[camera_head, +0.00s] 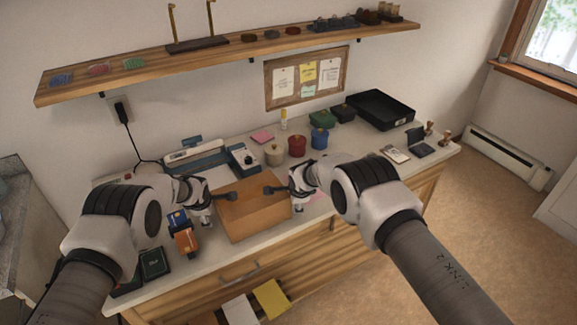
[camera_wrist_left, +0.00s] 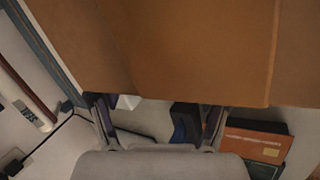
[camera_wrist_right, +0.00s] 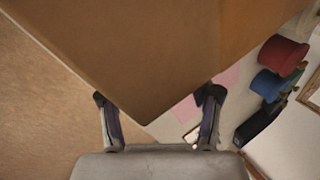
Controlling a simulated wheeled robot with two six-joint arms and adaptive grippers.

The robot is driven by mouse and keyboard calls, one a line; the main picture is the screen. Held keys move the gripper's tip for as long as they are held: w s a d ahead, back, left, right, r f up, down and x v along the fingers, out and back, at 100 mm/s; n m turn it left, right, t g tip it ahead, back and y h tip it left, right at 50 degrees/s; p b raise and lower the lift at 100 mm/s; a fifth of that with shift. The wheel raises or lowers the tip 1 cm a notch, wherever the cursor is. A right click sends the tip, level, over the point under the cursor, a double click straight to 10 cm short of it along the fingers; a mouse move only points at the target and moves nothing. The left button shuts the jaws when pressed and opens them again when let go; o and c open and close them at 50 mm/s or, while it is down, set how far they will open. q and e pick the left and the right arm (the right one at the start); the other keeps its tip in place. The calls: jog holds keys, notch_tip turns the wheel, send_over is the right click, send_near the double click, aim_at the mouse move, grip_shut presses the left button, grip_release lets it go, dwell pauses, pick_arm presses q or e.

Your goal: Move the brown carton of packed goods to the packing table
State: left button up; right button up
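The brown carton (camera_head: 253,209) is a closed box at the front middle of the light-topped table (camera_head: 352,176). Whether it rests on the top or hangs slightly above it, I cannot tell. In the left wrist view the carton (camera_wrist_left: 170,50) fills the upper part beyond spread fingers. In the right wrist view a carton corner (camera_wrist_right: 150,70) points between spread fingers. Whether the fingertips touch it is unclear.
Orange and blue boxes (camera_head: 184,236) stand left of the carton, beside a dark green box (camera_head: 154,263). Red (camera_head: 297,145) and blue (camera_head: 319,138) pots are behind it. A black tray (camera_head: 380,109) lies at the back right. An open drawer with yellow paper (camera_head: 271,297) is below.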

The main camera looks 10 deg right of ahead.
pick_arm(q)
jog(key=shift+a+r, duration=0.1)
jog(key=shift+r, duration=0.05)
pick_arm(e)
jog(key=o, duration=0.6)
jog(key=shift+s+d, duration=0.1)
jog(key=shift+d, duration=0.1)
pick_arm(q)
jog(key=v, duration=1.1)
jog(key=shift+s+r, duration=0.15)
jog(key=shift+r, duration=0.2)
pick_arm(e)
jog(key=v, duration=1.2)
jog(key=shift+s, duration=0.1)
